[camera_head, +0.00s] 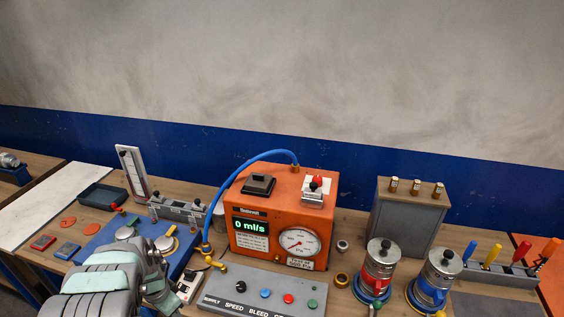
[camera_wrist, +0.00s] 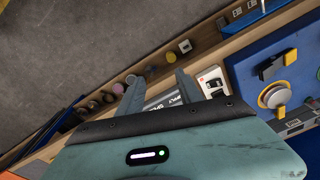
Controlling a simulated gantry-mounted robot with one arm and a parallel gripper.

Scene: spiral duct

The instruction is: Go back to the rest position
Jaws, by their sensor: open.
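My gripper (camera_wrist: 158,86) shows in the wrist view with its two grey fingers apart and nothing between them. It hangs over the front edge of the bench, with the grey control panel (camera_wrist: 165,100) behind the fingers. In the head view my arm comes in at the lower left, in front of the blue plate (camera_head: 97,240). The fingertips are hard to make out there. The grey control panel also shows in the head view (camera_head: 262,294), to the right of my arm.
An orange box (camera_head: 266,203) with a gauge and a blue hose (camera_head: 232,180) stands mid-bench. Two metal canisters (camera_head: 378,267) (camera_head: 437,275) and a grey box (camera_head: 405,220) stand right. A small white switch box (camera_wrist: 212,82) is close beside my fingers. The floor (camera_wrist: 70,50) in front is clear.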

